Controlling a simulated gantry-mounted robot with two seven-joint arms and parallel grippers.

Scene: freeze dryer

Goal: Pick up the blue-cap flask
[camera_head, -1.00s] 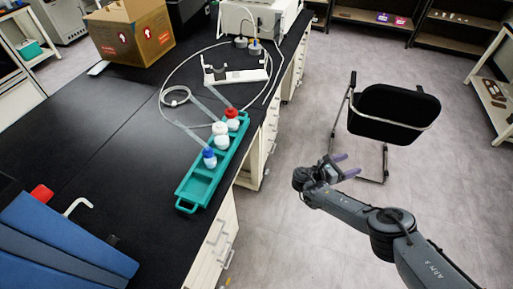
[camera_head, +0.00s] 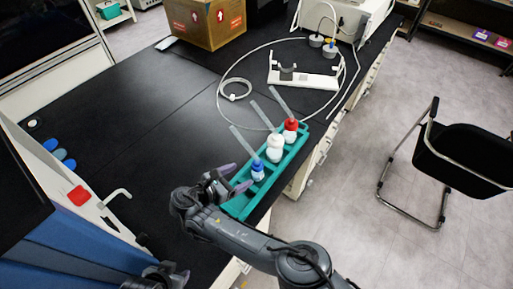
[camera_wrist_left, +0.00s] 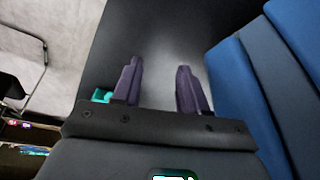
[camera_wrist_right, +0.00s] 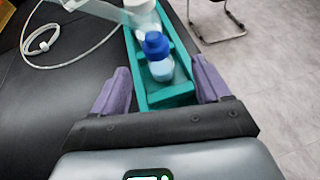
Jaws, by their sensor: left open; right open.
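The blue-cap flask (camera_head: 257,171) stands upright in the teal rack (camera_head: 240,208), with a clear tube angled up and left from it. It also shows in the right wrist view (camera_wrist_right: 160,69), centred ahead between the fingers. My right gripper (camera_head: 236,178) is open and empty, just left of and near the flask, apparently not touching it. My left gripper (camera_head: 165,276) is low at the bottom of the head view, partly cut off. The left wrist view shows its purple fingers (camera_wrist_left: 158,80) open and empty above the black bench.
A white-cap flask (camera_head: 275,148) and a red-cap flask (camera_head: 290,130) stand behind the blue-cap one in the rack, each with an angled tube. A white stand (camera_head: 303,78) and a cable loop lie behind. Blue panels (camera_wrist_left: 240,90) are beside my left gripper. The bench's left middle is clear.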

